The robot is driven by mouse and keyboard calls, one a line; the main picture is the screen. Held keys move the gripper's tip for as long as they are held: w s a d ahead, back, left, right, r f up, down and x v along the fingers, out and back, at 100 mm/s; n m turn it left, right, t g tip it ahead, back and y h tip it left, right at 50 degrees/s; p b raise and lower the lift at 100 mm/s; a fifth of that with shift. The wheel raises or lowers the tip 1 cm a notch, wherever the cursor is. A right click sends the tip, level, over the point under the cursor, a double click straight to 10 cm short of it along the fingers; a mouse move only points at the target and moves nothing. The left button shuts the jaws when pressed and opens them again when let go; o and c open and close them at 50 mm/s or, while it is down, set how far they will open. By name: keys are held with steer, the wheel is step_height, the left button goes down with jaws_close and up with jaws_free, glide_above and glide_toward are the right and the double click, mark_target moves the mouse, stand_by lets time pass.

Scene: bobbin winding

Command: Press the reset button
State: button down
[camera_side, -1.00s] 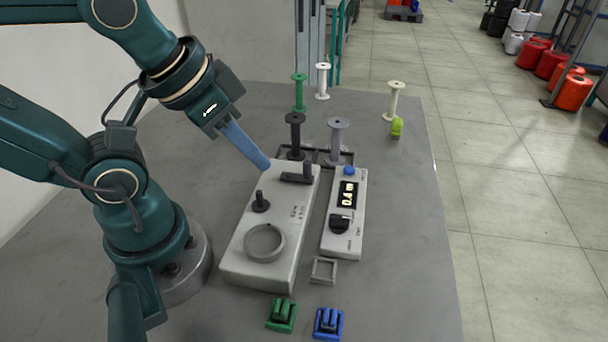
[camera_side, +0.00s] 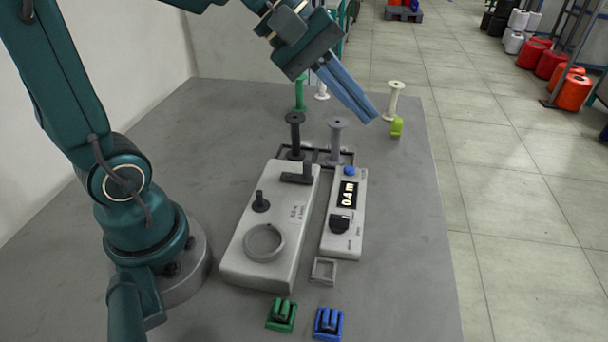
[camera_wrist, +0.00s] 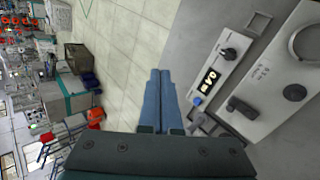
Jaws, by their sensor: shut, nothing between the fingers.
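The narrow grey counter box (camera_side: 345,215) lies on the table and its display reads 0.4 m. A blue button (camera_side: 349,171) sits at its far end, and a black knob (camera_side: 340,223) sits nearer the front. The blue button also shows in the wrist view (camera_wrist: 197,101). Which control is the reset button I cannot tell from a readable label. My gripper (camera_side: 370,117) is shut and empty, above and beyond the box, apart from the blue button. In the wrist view my blue fingers (camera_wrist: 161,74) lie together, left of the box.
The wider winder box (camera_side: 270,225) stands left of the counter, with a black lever and a ring. Spools stand behind, including a grey one (camera_side: 337,140) and a cream one (camera_side: 393,100). Green (camera_side: 281,315) and blue (camera_side: 328,323) clips lie in front.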

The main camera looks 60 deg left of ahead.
mark_target(349, 170)
steer(key=w+a+f+n, duration=0.6)
steer(key=a+f+n, duration=0.1)
steer(key=a, duration=0.2)
steer(key=shift+w+t, duration=0.4)
steer(key=shift+f, duration=4.35)
steer(key=shift+f, duration=0.1)
steer(key=shift+f, duration=0.3)
